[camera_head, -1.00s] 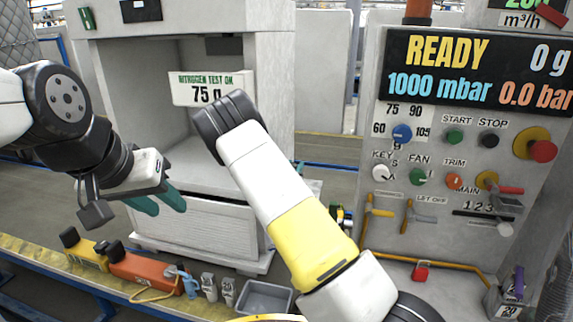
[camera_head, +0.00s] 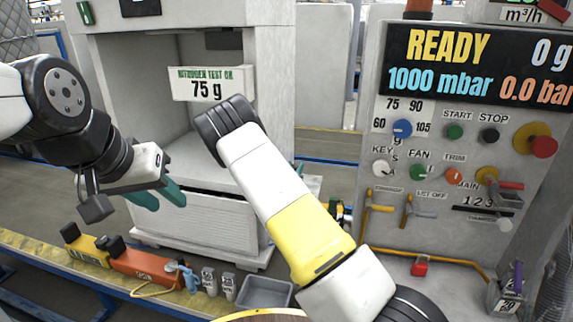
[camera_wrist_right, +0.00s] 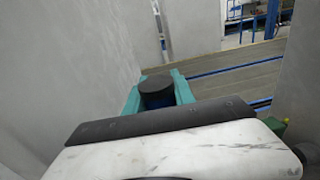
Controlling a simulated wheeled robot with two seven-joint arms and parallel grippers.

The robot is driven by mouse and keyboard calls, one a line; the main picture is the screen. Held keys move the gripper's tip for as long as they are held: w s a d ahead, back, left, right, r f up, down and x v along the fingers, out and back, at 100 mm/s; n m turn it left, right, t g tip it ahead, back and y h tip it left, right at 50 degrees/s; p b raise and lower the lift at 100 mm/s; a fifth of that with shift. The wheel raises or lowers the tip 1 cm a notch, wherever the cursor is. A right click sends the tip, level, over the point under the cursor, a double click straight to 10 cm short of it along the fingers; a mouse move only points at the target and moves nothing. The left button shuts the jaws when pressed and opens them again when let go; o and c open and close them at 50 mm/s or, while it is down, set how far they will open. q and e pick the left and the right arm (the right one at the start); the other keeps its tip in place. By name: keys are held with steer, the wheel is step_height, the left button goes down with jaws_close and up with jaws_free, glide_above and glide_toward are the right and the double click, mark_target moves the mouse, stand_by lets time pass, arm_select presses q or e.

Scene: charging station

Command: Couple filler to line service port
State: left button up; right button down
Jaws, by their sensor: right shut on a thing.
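My right gripper (camera_wrist_right: 157,92) has teal fingers and is shut on a dark, round-topped thing with a blue body (camera_wrist_right: 156,99), seen in the right wrist view. I cannot tell for sure that it is the filler, and what it faces is hidden. In the head view my right arm hides this gripper. My left gripper (camera_head: 160,196) is empty, its teal fingers apart, in front of the white cabinet (camera_head: 200,228). I cannot make out the line service port in either view.
A control panel (camera_head: 440,225) with knobs and levers stands at right under a READY display (camera_head: 475,68). An orange box (camera_head: 145,266), a blue tool (camera_head: 188,277) and a grey tray (camera_head: 264,293) line the front ledge. In the wrist view, a grey wall (camera_wrist_right: 60,60) is close at left.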

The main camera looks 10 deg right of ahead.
steer(key=shift+f, duration=0.25)
steer(key=c, duration=1)
jaws_free()
steer(key=shift+o, duration=0.2)
steer(key=shift+f, duration=0.1)
steer(key=shift+s, duration=0.1)
steer(key=v, duration=0.7)
steer(key=shift+s+a, duration=0.25)
